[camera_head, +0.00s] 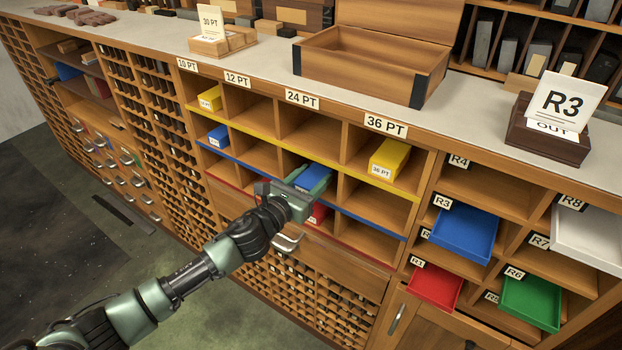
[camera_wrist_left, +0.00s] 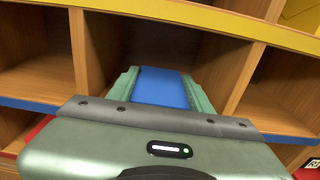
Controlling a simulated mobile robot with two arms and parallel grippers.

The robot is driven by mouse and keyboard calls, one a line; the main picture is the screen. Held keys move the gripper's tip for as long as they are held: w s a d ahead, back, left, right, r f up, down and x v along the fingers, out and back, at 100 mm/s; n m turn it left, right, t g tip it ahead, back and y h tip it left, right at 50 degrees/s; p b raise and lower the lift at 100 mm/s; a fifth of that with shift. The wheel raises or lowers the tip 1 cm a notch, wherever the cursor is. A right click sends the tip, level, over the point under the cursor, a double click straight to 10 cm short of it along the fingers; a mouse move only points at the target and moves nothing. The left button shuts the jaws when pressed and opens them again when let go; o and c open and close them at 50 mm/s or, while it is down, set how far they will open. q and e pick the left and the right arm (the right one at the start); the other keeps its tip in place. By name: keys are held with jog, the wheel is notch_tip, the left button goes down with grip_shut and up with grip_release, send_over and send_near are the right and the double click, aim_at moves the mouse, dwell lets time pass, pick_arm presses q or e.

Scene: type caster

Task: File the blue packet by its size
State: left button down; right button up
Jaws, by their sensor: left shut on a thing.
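The blue packet (camera_head: 315,177) is held in my left gripper (camera_head: 312,183), whose fingers are shut on its two sides. Both are at the mouth of a blue-edged middle-row compartment, in the column that appears to be under the 24 PT label (camera_head: 302,99). In the left wrist view the packet (camera_wrist_left: 163,88) lies between the fingers and between two wooden dividers, above the blue strip (camera_wrist_left: 290,138). Its label is not visible, and I cannot tell whether it touches the shelf floor. My right gripper is not in view.
Another blue packet (camera_head: 218,136) sits in the same row at left. Yellow packets (camera_head: 390,158) sit in the top row, and a red packet (camera_head: 318,213) is below my gripper. A blue tray (camera_head: 465,234) and red tray (camera_head: 435,287) jut out at right.

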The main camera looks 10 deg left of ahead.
aim_at(305, 184)
pick_arm(q)
jog(key=shift+r+x, duration=0.2)
jog(key=shift+x, duration=1.4)
jog(key=c, duration=0.6)
grip_release()
jog(key=shift+s, duration=0.1)
jog(key=shift+o, duration=0.2)
jog(key=shift+f, duration=0.25)
jog(key=shift+s+a, duration=0.15)
jog(key=shift+s, duration=0.1)
jog(key=v, duration=0.5)
jog(key=b+v, duration=0.1)
jog(key=v, duration=0.1)
jog(key=shift+s+r, duration=0.15)
jog(key=shift+r, duration=0.1)
